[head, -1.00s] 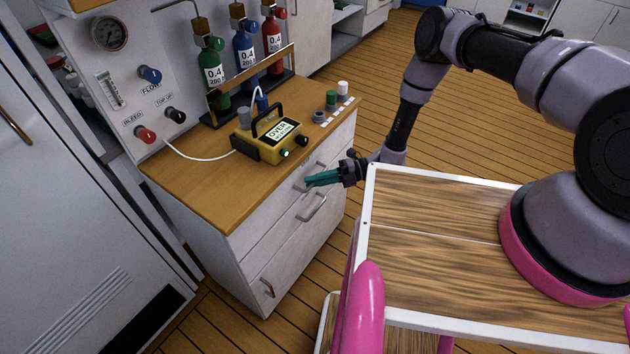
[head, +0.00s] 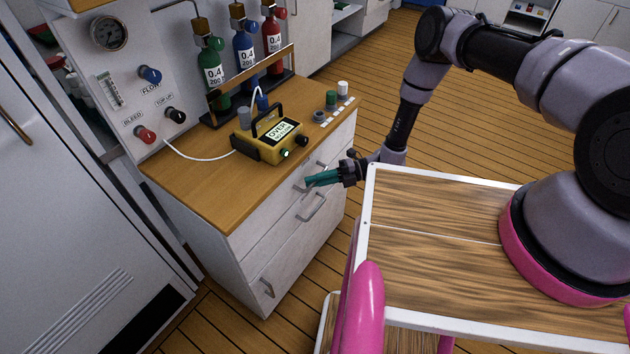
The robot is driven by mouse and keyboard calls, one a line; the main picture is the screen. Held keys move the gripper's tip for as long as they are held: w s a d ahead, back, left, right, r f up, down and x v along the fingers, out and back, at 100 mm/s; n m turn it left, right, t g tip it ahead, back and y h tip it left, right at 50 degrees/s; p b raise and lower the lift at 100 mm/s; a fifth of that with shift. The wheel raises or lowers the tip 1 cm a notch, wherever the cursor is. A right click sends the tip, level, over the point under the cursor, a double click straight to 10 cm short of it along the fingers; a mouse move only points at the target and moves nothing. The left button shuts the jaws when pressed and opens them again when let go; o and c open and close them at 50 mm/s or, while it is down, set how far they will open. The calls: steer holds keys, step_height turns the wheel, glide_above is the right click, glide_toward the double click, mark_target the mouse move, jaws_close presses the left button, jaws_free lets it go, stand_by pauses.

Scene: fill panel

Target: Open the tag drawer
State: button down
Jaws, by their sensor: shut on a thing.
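The white cabinet under the wooden counter has an upper drawer (head: 272,222) with a metal bar handle (head: 299,187) near the counter edge. The drawer front looks flush with the cabinet. My gripper (head: 310,181), with teal fingers, is at this handle and shut on it; the fingers hide part of the bar. A second bar handle (head: 313,208) sits just below, on a lower front. No tag or label on the drawers can be made out.
On the counter (head: 203,196) stand a yellow meter (head: 268,141), small capped vials (head: 331,100) and racked gas bottles (head: 214,77). A lower handle (head: 267,288) is at the cabinet's lower left.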

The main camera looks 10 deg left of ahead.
steer(key=shift+d, duration=0.15)
stand_by(0.3)
steer(key=s+d, duration=0.4)
steer(key=d, duration=0.5)
steer(key=s+d, duration=0.3)
steer(key=d, duration=0.6)
steer(key=shift+s+d, duration=0.25)
steer(key=shift+s, duration=0.1)
steer(key=c, duration=0.9)
jaws_free()
